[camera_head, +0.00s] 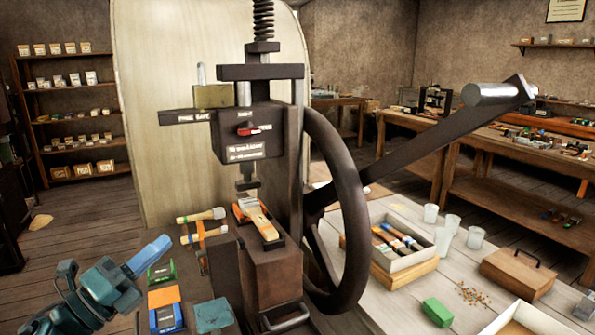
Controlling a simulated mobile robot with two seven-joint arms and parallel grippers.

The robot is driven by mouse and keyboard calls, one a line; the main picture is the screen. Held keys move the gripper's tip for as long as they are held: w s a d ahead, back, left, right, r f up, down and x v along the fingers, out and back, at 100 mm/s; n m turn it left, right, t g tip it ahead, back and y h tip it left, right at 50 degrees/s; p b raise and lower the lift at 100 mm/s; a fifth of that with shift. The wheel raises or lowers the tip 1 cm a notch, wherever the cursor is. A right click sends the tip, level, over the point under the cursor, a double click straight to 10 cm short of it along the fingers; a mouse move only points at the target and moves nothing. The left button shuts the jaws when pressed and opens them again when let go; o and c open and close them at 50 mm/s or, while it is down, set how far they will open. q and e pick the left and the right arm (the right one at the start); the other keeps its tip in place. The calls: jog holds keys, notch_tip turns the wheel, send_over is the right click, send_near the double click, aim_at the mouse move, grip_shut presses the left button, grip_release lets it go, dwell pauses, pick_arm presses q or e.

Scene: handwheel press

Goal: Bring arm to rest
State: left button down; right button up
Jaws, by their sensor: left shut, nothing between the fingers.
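My left gripper (150,255) is at the lower left of the head view, its blue fingers shut and empty, pointing up and to the right. It is left of the dark handwheel press (258,135) and appears apart from it. The press has a large handwheel (352,200) and a long crank ending in a grey cylindrical handle (490,93) at the upper right. A wooden-topped piece (262,221) lies on the press bed under the ram. My right gripper is out of view.
Near my left gripper are a green box (161,273), an orange block (164,296), a blue block (166,319) and wooden-handled tools (201,216). Right of the wheel are a partitioned box (415,262), cups (442,240), a wooden case (518,274) and a green block (437,312).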

pick_arm(q)
jog(key=s+d+f+n+y, duration=0.25)
jog(key=f+n+y, duration=0.45)
jog(key=f+n, duration=0.65)
jog(key=s+d+f+n+g+y+p, duration=0.1)
jog(key=s+d+f+n+g, duration=0.2)
jog(key=s+f+n, duration=0.4)
jog(key=s+d+f+n+g+y, duration=0.1)
jog(key=s+d+f+n+g, duration=0.3)
jog(key=s+f+n, duration=0.4)
notch_tip(320, 180, down, 4)
jog(key=shift+s+d+f+y+p, duration=0.1)
jog(key=shift+s+d+y+p, duration=0.4)
jog(key=shift+s, duration=0.65)
